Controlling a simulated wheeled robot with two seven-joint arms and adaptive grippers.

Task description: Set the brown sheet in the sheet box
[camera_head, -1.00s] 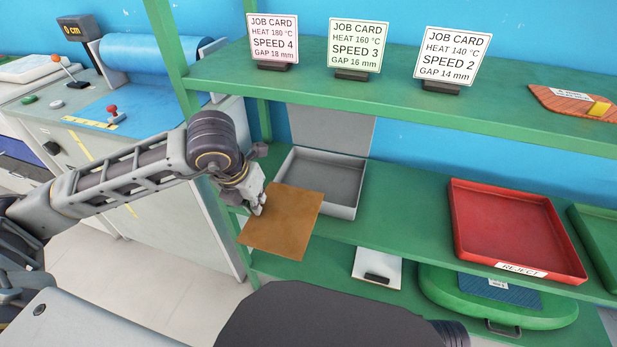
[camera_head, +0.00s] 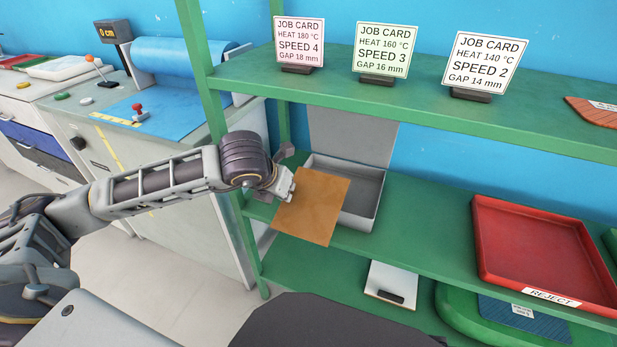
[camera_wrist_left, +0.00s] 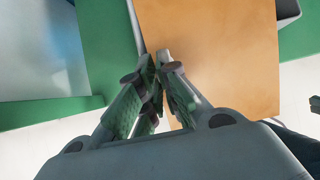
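The brown sheet (camera_head: 314,207) is a thin flat square, held tilted by its left edge in front of the shelf. My left gripper (camera_head: 283,188) is shut on that edge. The left wrist view shows its fingertips (camera_wrist_left: 162,57) closed at the edge of the sheet (camera_wrist_left: 215,48). The sheet box (camera_head: 368,207) is a grey open box with a raised lid (camera_head: 352,133), on the middle green shelf behind the sheet. The sheet hides the box's front left part and sits outside it. The visible inside of the box looks empty. My right gripper is out of view.
A red REJECT tray (camera_head: 545,245) stands on the same shelf to the right. The green upper shelf (camera_head: 400,100) with job cards (camera_head: 384,50) hangs above the box. A green post (camera_head: 203,80) rises left of it. Bare shelf lies between box and tray.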

